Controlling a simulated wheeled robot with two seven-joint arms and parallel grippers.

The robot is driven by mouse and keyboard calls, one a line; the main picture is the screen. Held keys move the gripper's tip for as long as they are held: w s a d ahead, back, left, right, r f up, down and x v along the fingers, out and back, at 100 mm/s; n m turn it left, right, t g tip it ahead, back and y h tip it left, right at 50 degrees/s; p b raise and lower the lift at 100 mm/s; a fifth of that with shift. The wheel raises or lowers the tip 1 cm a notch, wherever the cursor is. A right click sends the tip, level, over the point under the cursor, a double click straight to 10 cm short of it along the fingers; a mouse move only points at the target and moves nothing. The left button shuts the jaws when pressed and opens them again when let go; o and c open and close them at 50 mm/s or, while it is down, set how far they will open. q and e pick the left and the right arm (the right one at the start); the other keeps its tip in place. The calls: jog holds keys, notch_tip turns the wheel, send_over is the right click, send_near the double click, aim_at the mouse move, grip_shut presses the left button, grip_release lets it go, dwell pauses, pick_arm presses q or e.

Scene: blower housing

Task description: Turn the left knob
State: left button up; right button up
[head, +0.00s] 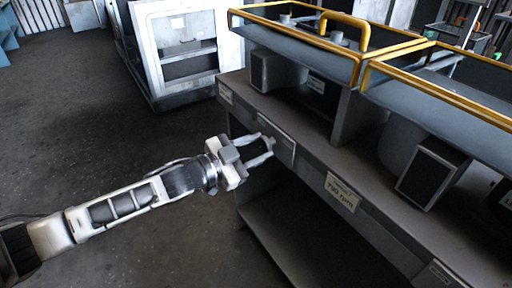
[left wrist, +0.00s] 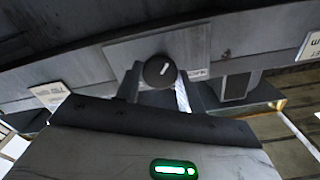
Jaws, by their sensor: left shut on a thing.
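The left knob (left wrist: 159,71) is a dark round dial with a short white mark, seen face-on in the left wrist view. It sits on a grey plate (left wrist: 120,49). In the head view the knob (head: 271,140) is a small shape at the front edge of the bench. My left gripper (head: 266,149) reaches it from the left and is shut on it. One finger is on each side of the knob in the left wrist view (left wrist: 158,90). The exact contact is hard to see. My right gripper is not in view.
The grey bench (head: 300,167) runs diagonally, with a paper label (head: 342,191) on its front edge. Yellow-railed trays (head: 440,90) and dark boxes (head: 432,172) stand on it. A white cabinet (head: 186,50) stands behind. The floor (head: 90,130) left of the bench is clear.

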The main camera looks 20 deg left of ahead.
pick_arm(q)
jog(key=o, duration=1)
jog(key=shift+c, duration=0.2)
jog(key=shift+s+a, duration=0.1)
jog(key=v, duration=1.5)
jog(key=shift+s+a+p, duration=0.2)
jog(key=shift+s+p, duration=0.05)
jog(key=shift+p, duration=0.15)
